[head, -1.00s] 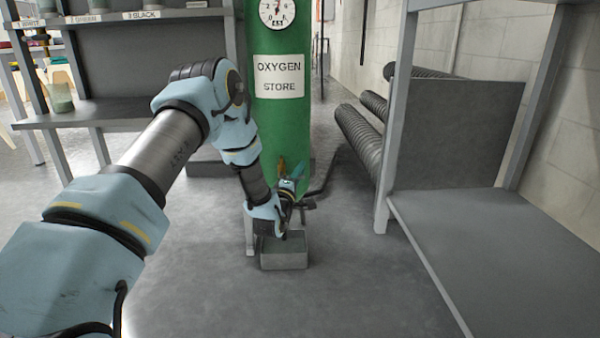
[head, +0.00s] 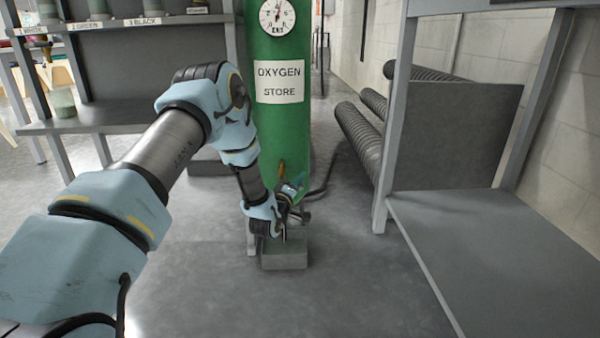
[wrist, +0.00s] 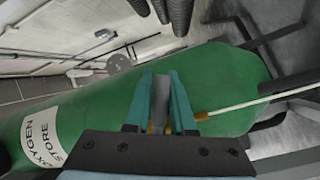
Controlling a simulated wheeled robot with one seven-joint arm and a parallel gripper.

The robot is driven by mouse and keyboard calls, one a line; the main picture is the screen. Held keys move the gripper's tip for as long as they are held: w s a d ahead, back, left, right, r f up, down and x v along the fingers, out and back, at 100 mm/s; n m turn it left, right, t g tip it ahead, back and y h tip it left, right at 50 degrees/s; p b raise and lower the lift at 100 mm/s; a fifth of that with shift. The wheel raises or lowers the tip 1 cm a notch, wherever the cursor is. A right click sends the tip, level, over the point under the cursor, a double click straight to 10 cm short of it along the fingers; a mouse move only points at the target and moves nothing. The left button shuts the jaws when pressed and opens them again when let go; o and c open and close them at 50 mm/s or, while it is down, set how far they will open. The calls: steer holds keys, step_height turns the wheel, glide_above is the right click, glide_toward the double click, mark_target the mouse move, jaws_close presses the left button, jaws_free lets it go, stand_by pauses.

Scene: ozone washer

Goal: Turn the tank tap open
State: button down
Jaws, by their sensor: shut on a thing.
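The green oxygen tank (head: 283,130) stands upright beyond my arm, with an "OXYGEN STORE" label. My gripper (head: 290,187) is low at the tank's front. In the wrist view, the teal fingers of my gripper (wrist: 160,78) are shut on a grey bar, which looks like the tap handle (wrist: 161,100). Brass fittings of the tap (wrist: 201,116) show beside the fingers. A brass piece (head: 282,168) also shows just above my gripper in the head view. My gripper and wrist hide most of the tap there, so I cannot tell how far it is turned.
A grey box (head: 284,256) sits on the floor below my gripper. A dial gauge (head: 277,16) is on the tank. A grey shelf unit (head: 105,115) stands left; a grey bench (head: 490,250) and ribbed hoses (head: 362,135) are right. A pale rod (wrist: 265,101) extends near the fittings.

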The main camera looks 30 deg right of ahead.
steer(key=shift+w+a+f+m+g+y+p, duration=0.15)
steer(key=shift+a+f+m+y+p, duration=0.3)
steer(key=shift+m+p, duration=0.5)
steer(key=shift+w+a+f+m+g+y+p, duration=0.2)
steer(key=shift+f+m+y+p, duration=0.45)
steer(key=shift+m, duration=0.45)
steer(key=shift+w+a+f+m+g+y+p, duration=0.15)
steer(key=shift+a+f+m+y+p, duration=0.25)
steer(key=shift+m+p, duration=0.6)
steer(key=c, duration=0.8)
jaws_free()
steer(key=shift+o, duration=0.2)
steer(key=shift+s, duration=0.1)
steer(key=p+v, duration=0.5)
steer(key=v, duration=0.5)
steer(key=shift+s+a, duration=0.2)
steer(key=shift+s, duration=0.05)
